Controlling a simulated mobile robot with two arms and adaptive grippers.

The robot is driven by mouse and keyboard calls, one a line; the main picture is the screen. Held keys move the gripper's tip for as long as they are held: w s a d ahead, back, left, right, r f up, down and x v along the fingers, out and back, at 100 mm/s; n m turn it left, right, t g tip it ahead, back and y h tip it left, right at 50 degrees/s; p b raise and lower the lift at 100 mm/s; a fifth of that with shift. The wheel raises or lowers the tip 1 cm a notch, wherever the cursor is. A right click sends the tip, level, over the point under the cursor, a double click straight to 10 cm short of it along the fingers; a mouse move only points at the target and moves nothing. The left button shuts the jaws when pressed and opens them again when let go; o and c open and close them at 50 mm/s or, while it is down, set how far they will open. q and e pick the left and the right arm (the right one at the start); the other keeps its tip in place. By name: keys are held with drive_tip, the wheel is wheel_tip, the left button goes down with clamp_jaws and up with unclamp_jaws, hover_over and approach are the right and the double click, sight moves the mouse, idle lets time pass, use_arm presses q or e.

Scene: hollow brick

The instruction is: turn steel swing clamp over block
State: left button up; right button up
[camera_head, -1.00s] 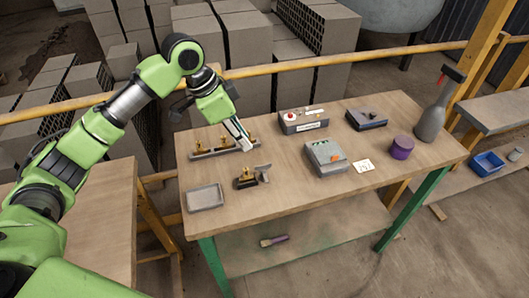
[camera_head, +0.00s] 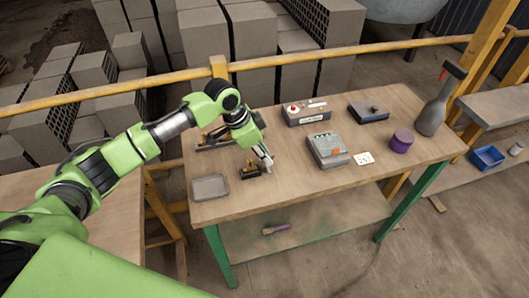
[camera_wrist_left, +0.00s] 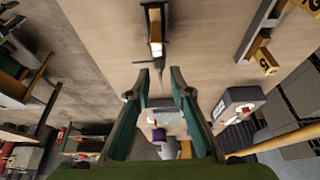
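The swing clamp (camera_head: 248,172) is a small dark base with a brass-yellow block near the front left of the table. In the left wrist view it shows at the top as a dark frame with a yellowish block (camera_wrist_left: 156,47), and a thin grey steel arm (camera_wrist_left: 161,73) reaches toward my fingertips. My left gripper (camera_head: 268,162) is just to the right of the clamp, pointing down. In the left wrist view my left gripper (camera_wrist_left: 158,80) has its fingers apart, with the steel arm's end near or between the tips. I cannot tell whether they touch. My right gripper is not in view.
A shallow grey tray (camera_head: 210,187) lies left of the clamp. A rail with yellow parts (camera_head: 210,143) is behind, partly hidden by my arm. A grey-green device (camera_head: 327,150), a box with a red button (camera_head: 305,112) and a purple can (camera_head: 402,141) stand to the right.

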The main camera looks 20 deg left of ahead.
use_arm(q)
drive_tip(key=shift+f, duration=0.15)
clamp_jaws()
